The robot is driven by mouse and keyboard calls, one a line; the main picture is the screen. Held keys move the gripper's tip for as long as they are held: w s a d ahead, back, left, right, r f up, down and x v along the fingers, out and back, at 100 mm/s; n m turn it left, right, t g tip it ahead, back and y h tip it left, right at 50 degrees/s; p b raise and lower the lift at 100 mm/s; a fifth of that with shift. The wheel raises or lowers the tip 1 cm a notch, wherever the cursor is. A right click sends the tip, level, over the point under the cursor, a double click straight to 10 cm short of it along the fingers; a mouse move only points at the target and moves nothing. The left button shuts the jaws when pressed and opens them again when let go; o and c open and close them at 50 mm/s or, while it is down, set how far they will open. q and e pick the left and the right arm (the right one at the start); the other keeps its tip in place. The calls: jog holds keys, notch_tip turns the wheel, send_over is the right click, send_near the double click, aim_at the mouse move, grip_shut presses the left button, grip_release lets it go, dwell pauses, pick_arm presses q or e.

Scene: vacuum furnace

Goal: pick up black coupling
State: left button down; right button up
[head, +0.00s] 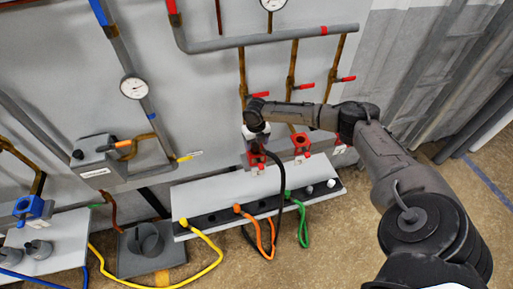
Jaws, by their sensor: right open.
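The black coupling appears as the top end of a black hose (278,168), which arches up from the grey shelf to just under my right gripper. My right gripper (256,142) is open and points down in front of the red fittings on the wall. Its arm comes in from the right. The gripper hides part of the hose end and the red fitting behind it, so I cannot tell whether the fingers touch the coupling. My left gripper is not in view.
The grey shelf (205,197) has a black strip with yellow (183,222), orange (237,208) and green (289,195) couplings on hoses. A red fitting (301,143) is right of my gripper. Pipes with red-handled valves and gauges (134,87) cover the wall.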

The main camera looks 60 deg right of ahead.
jog(key=shift+c, duration=0.3)
jog(key=c, duration=1.1)
jog(key=shift+r, duration=0.1)
